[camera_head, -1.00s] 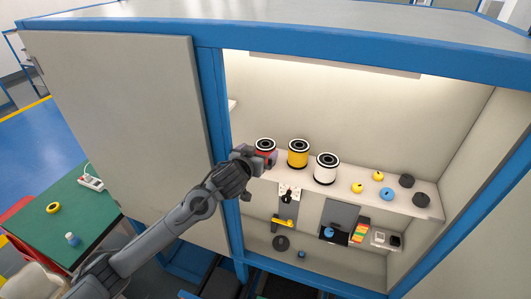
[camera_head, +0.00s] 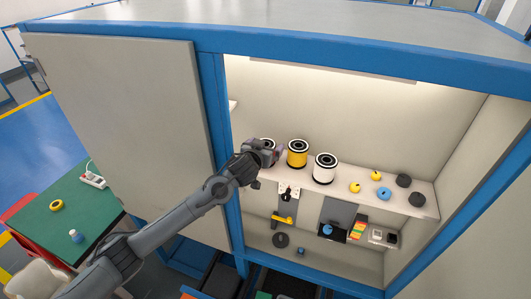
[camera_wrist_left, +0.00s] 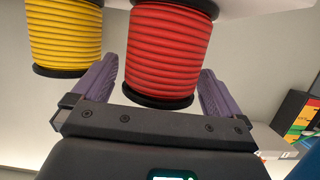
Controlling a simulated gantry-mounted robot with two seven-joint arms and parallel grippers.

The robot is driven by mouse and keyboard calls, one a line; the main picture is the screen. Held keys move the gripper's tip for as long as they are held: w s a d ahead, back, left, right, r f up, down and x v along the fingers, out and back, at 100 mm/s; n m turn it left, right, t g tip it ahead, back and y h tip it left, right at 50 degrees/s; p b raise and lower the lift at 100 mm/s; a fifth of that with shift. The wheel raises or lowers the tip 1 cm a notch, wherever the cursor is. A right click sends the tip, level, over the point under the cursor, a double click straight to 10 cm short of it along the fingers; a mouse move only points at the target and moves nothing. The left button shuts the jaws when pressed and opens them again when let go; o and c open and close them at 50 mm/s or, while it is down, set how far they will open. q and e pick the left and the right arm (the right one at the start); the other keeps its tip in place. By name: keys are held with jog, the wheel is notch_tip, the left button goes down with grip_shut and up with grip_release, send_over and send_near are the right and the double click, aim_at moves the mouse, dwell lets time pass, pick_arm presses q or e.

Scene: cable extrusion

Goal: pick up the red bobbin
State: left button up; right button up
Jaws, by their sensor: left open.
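The red bobbin (camera_wrist_left: 168,52) shows large in the left wrist view, wound with red cable between black flanges. It stands between the two purple fingers of my left gripper (camera_wrist_left: 155,85), which are open with a finger to each side of it. In the head view the left gripper (camera_head: 277,150) is at the left end of the upper shelf. There it hides most of the red bobbin, and only the black-and-white top (camera_head: 266,143) shows. I cannot tell whether the fingers touch the bobbin. My right gripper is not in view.
A yellow bobbin (camera_head: 297,154) stands close beside the red one, and a white bobbin (camera_head: 325,168) stands further right on the shelf (camera_head: 340,190). Small yellow, blue and black rolls lie at the shelf's right end. The blue cabinet post (camera_head: 217,120) stands left of the opening.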

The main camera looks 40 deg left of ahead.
pick_arm(q)
jog(key=shift+c, duration=0.2)
jog(key=c, duration=1)
jog(key=shift+r, duration=0.1)
